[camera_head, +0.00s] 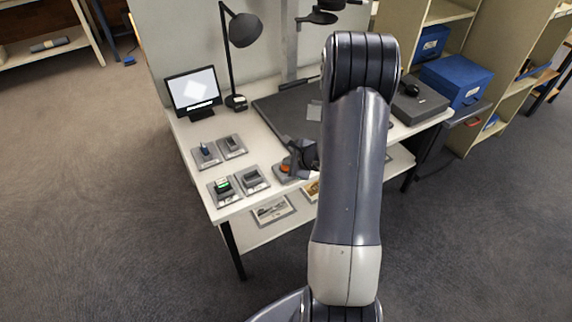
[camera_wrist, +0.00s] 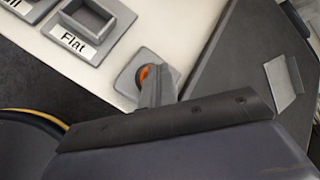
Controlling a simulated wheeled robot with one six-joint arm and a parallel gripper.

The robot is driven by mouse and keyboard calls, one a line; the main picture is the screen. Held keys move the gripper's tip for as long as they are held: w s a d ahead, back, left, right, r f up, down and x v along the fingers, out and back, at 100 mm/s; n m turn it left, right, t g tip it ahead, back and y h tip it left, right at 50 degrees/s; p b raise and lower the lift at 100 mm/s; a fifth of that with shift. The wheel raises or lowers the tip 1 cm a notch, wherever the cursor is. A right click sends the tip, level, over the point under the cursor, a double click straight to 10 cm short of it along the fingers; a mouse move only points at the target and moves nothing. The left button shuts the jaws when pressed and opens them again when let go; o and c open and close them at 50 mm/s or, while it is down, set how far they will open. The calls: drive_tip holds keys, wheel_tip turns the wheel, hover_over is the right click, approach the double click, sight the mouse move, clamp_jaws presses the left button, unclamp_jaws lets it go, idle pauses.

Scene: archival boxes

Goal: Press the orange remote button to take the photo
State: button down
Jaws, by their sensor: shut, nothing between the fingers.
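The orange remote button (camera_head: 286,168) sits on a small grey base near the front edge of the white desk (camera_head: 262,192). In the wrist view the orange button (camera_wrist: 145,73) shows on its grey base, partly hidden by my finger. My gripper (camera_head: 303,158) is shut and empty, its tip at or just above the button. In the wrist view my gripper (camera_wrist: 155,90) points at the button and overlaps it. I cannot tell whether the tip touches the button.
Several grey trays (camera_head: 253,178) stand left of the button, one labelled "Flat" (camera_wrist: 73,44) in the wrist view. A dark copy board (camera_head: 275,112) lies behind. A monitor (camera_head: 193,92) and black lamp (camera_head: 243,30) stand at the back left. Blue boxes (camera_head: 457,80) stand at the right.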

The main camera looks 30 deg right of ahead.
drive_tip(key=shift+r+p, duration=0.55)
drive_tip(key=shift+r, duration=0.35)
drive_tip(key=shift+r+p, duration=1.8)
drive_tip(key=shift+r, duration=0.75)
drive_tip(key=shift+f, duration=0.2)
wheel_tip(320, 180, down, 2)
drive_tip(key=shift+f+b, duration=0.1)
drive_tip(key=shift+b, duration=0.85)
drive_tip(key=shift+r+p, duration=0.25)
drive_tip(key=shift+p, duration=1.25)
